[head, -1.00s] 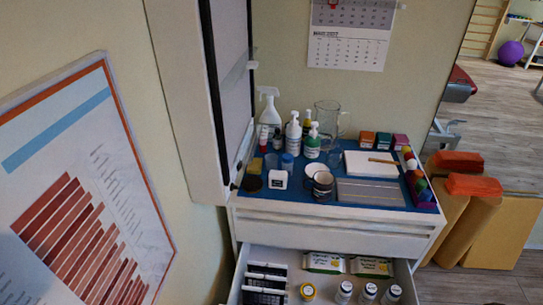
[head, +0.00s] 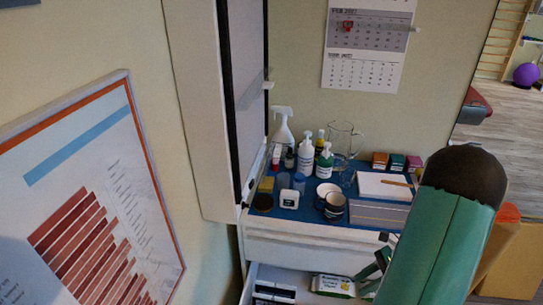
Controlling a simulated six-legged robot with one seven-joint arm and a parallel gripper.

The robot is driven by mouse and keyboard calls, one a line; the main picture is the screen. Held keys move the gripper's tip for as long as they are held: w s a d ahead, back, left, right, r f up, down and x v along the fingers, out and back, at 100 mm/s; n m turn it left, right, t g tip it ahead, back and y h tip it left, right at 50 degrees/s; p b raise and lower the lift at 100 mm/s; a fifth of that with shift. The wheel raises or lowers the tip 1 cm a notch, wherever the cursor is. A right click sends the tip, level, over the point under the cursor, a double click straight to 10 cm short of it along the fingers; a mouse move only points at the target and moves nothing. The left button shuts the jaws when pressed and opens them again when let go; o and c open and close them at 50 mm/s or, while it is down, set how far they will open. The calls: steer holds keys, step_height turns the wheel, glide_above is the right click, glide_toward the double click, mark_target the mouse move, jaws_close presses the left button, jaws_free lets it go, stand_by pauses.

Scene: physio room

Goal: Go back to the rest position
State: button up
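My green arm with a dark rounded joint reaches up from the lower right of the head view. My gripper (head: 370,274) shows small and partly hidden beside the arm, in front of the open drawer (head: 251,284) of the white cabinet (head: 300,243). Its fingers are too small and overlapped to tell whether they are open or shut. I see no object clearly in it. The arm hides the right part of the drawer and of the cabinet top.
The blue cabinet top holds a spray bottle (head: 283,130), pump bottles, a glass jug (head: 343,138), mugs (head: 328,203), a white notepad (head: 383,186) and small boxes. A tall open cabinet door (head: 196,110) stands at left. Orange rolls (head: 508,212) lie at right. A calendar (head: 366,45) hangs behind.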

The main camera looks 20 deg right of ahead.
steer(key=w+a+r+n+g+h, duration=0.1)
steer(key=w+a+r+n+h, duration=0.2)
steer(key=a+r+n, duration=0.4)
steer(key=w+a+r+n+g+h, duration=0.1)
steer(key=w+a+r+n+h, duration=0.2)
steer(key=a+r+n, duration=0.4)
steer(key=s+a+r+n+t+h, duration=0.1)
steer(key=s+a+r+n+t, duration=0.1)
steer(key=a+r+n, duration=0.3)
steer(key=s+a+r+n+t+h, duration=0.2)
steer(key=s+a+r+n+t, duration=0.1)
steer(key=a+r+n, duration=0.3)
step_height(320, 180, up, 2)
steer(key=a, duration=0.2)
steer(key=shift+a+r+h, duration=0.2)
steer(key=shift+a+h, duration=0.1)
